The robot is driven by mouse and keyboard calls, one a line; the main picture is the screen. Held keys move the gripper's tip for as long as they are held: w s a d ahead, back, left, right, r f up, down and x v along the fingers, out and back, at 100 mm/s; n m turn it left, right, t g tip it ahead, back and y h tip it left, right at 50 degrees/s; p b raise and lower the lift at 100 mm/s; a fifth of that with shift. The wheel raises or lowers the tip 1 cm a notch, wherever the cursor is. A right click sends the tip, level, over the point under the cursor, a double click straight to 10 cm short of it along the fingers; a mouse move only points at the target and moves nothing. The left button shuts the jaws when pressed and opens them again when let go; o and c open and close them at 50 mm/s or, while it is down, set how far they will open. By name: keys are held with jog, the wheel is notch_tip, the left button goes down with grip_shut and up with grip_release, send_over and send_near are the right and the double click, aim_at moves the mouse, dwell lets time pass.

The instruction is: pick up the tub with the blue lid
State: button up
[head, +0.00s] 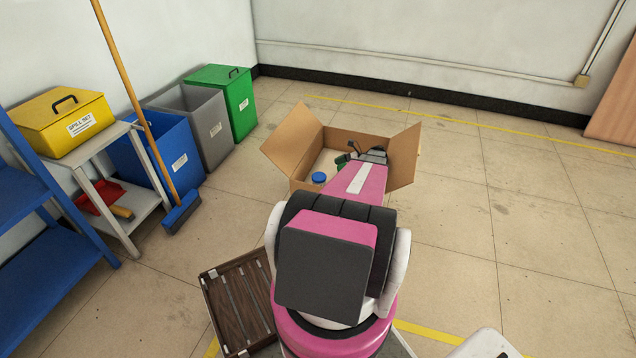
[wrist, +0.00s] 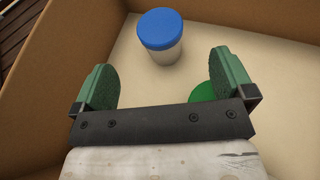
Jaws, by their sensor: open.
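The tub with the blue lid (wrist: 161,36) stands upright inside an open cardboard box, a pale body under a round blue lid. It also shows in the head view (head: 319,178), near the left inner side of the box. My gripper (wrist: 160,82) is open and empty, with green pads on its two fingers. In the wrist view the tub appears beyond the fingertips, roughly in line with the gap between them, and apart from both. In the head view my gripper (head: 348,155) reaches into the box, partly hidden by my arm.
The cardboard box (head: 283,151) has raised flaps left and right. A green round thing (wrist: 204,92) lies in it, partly hidden by my right finger. A dark slatted wooden crate (head: 238,303) is on the floor nearer me. Bins and a broom stand left; floor is clear right.

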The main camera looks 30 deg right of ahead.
aim_at(321, 176)
jog(key=x, duration=0.5)
jog(key=shift+f+x, duration=0.1)
jog(key=shift+x, duration=1.3)
jog(key=shift+f+x, duration=0.15)
jog(key=shift+x, duration=1.25)
jog(key=shift+s, duration=0.15)
jog(key=c, duration=1.2)
